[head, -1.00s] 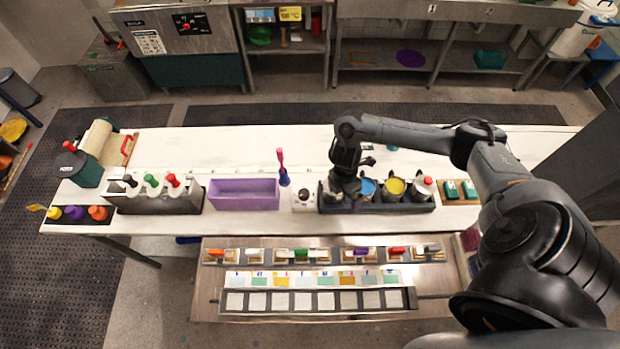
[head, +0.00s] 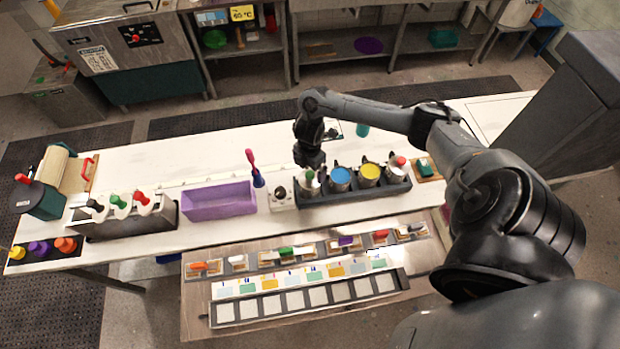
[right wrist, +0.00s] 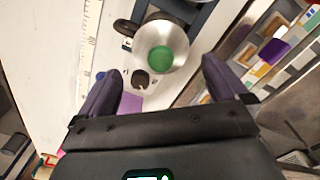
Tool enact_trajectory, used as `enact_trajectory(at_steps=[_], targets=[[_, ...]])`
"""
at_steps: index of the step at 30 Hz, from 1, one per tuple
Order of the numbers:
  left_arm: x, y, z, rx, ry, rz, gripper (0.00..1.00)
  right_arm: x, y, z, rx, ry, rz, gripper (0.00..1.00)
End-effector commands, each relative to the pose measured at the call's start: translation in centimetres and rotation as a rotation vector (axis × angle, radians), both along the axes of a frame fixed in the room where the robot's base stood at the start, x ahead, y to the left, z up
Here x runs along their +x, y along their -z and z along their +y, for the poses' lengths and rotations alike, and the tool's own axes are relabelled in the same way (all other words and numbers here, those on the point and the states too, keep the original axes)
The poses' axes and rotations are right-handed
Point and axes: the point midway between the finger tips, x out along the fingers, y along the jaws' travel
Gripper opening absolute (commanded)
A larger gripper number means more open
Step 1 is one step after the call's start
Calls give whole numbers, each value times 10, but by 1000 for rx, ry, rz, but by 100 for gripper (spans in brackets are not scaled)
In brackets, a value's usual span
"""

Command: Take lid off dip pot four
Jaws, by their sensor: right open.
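Several steel dip pots stand in a dark rack (head: 350,193). The leftmost pot has a steel lid (right wrist: 180,45) with a green knob (head: 309,175), and its lid and knob (right wrist: 160,60) also show in the right wrist view. The middle pots show blue (head: 341,175) and yellow (head: 370,171) tops. The rightmost has a red knob (head: 400,161). I cannot read any pot numbers. My right gripper (head: 309,160) is just above the green-knobbed lid. In the wrist view its fingers (right wrist: 161,72) are spread and empty, with the knob apparently between and beyond them. My left gripper is out of view.
Left of the rack stand a small white box with a dark knob (head: 281,197), an upright pink-and-blue tool (head: 254,170) and a purple bin (head: 220,203). A lower bench with stamps and swatches (head: 300,290) is in front.

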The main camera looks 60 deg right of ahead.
Motion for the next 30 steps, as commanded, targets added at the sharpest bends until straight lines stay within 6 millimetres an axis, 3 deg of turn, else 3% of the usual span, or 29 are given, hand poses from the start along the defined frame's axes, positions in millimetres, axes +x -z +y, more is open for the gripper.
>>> enact_trajectory(at_steps=[10,20,28,30], targets=[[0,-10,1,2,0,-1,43,-2,41,-1,1,1,2,100],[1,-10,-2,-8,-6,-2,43,-2,47,-1,0,-1,1,100],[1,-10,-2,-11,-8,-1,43,-2,47,-1,0,-1,1,60],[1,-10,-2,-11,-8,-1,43,-2,47,-1,0,-1,0,57]])
